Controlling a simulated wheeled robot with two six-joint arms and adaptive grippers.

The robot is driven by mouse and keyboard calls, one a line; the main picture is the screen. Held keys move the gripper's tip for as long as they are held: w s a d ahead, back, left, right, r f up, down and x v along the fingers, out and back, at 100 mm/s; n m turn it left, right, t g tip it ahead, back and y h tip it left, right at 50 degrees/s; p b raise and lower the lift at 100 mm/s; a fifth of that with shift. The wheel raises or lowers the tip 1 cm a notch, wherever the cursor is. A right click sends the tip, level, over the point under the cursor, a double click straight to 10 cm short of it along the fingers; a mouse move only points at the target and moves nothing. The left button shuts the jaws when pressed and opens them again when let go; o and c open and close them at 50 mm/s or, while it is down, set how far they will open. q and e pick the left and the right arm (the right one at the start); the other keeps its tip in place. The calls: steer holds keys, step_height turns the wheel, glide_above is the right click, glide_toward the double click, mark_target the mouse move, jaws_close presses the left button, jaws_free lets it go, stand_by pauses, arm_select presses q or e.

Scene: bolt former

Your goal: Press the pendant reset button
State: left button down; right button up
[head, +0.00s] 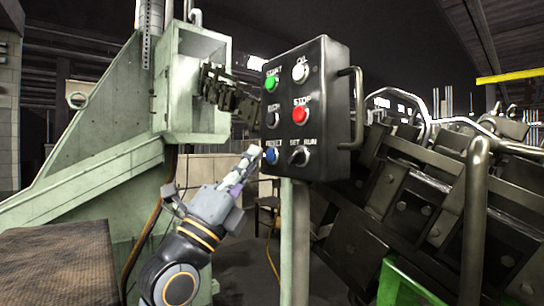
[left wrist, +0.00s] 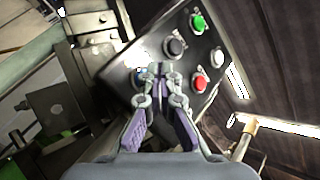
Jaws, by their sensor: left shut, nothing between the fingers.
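The pendant (head: 318,95) is a black box on a post, with two columns of controls. Its blue button (head: 272,155), at the bottom left under a label that looks like RESET, shows in the head view. My left gripper (head: 254,152) is shut and empty, its tips just left of the blue button and very near it. I cannot tell whether they touch. My right gripper is out of view.
The green START button (head: 271,83), red STOP button (head: 300,115) and black SET/RUN knob (head: 299,156) sit close by. A handle (head: 357,105) is on the pendant's right side. The green machine frame (head: 115,150) stands left and dark machinery (head: 430,200) right.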

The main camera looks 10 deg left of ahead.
arm_select(q)
steer(key=shift+w+d, duration=0.1)
steer(key=shift+w, duration=0.05)
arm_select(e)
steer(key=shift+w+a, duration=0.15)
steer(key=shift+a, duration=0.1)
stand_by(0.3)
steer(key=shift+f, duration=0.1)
arm_select(q)
steer(key=shift+w+d+b, duration=0.2)
steer(key=shift+w+b, duration=0.15)
steer(key=shift+b, duration=0.05)
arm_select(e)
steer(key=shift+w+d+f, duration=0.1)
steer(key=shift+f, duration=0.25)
